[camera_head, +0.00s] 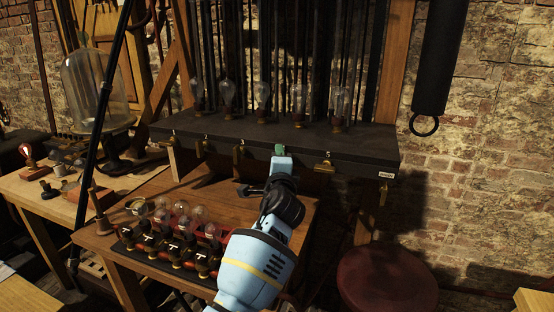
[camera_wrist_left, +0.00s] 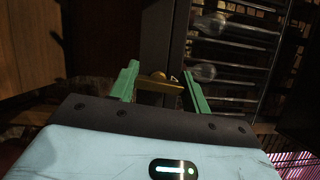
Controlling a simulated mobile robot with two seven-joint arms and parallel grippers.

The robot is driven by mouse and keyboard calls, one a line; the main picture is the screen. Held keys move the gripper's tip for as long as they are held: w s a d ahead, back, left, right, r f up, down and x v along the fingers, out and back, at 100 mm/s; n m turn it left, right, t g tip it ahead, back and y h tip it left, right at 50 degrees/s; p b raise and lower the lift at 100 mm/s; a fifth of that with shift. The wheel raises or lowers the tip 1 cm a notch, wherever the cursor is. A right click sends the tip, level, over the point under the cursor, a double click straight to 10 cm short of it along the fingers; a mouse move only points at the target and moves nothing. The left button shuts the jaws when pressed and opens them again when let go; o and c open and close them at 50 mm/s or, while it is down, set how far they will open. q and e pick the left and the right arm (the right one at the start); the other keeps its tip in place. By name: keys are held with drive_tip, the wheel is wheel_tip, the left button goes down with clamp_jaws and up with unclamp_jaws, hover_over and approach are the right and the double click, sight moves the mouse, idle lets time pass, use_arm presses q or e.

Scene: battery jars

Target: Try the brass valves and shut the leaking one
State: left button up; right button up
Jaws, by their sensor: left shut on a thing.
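Several brass valves hang along the front edge of the dark shelf in the head view, among them a far-left valve (camera_head: 172,141), a valve left of my gripper (camera_head: 239,152) and a valve to its right (camera_head: 325,162). My left gripper (camera_head: 279,150) is at the shelf's front edge between those last two. In the left wrist view its green fingers (camera_wrist_left: 163,80) are shut on a brass valve (camera_wrist_left: 158,87), whose crosswise handle spans the gap between them. In the head view my gripper hides that valve. I cannot see any leak. My right gripper is not in view.
Several glass bulbs (camera_head: 263,94) stand on the dark shelf (camera_head: 250,131). Below is a wooden table (camera_head: 150,197) with a rack of bulbs and valves (camera_head: 175,262). A round red stool (camera_head: 387,279) stands at right, and a black cylinder with a ring (camera_head: 440,60) hangs above.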

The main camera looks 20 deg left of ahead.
use_arm(q)
drive_tip(key=shift+n, duration=0.5)
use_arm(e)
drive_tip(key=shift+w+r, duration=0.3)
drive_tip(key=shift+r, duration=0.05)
use_arm(q)
drive_tip(key=shift+f+g, duration=0.1)
drive_tip(key=shift+g, duration=0.2)
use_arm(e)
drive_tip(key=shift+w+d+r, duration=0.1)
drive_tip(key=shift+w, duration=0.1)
use_arm(q)
drive_tip(key=o, duration=1)
drive_tip(key=shift+c, duration=0.2)
drive_tip(key=shift+s, duration=0.1)
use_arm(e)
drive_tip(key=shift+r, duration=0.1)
use_arm(q)
drive_tip(key=p+v, duration=0.1)
drive_tip(key=v, duration=0.6)
drive_tip(key=shift+s+d, duration=0.2)
drive_tip(key=shift+s, duration=0.05)
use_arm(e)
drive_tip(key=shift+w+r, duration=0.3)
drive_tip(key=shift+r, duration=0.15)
use_arm(q)
drive_tip(key=shift+f, duration=0.1)
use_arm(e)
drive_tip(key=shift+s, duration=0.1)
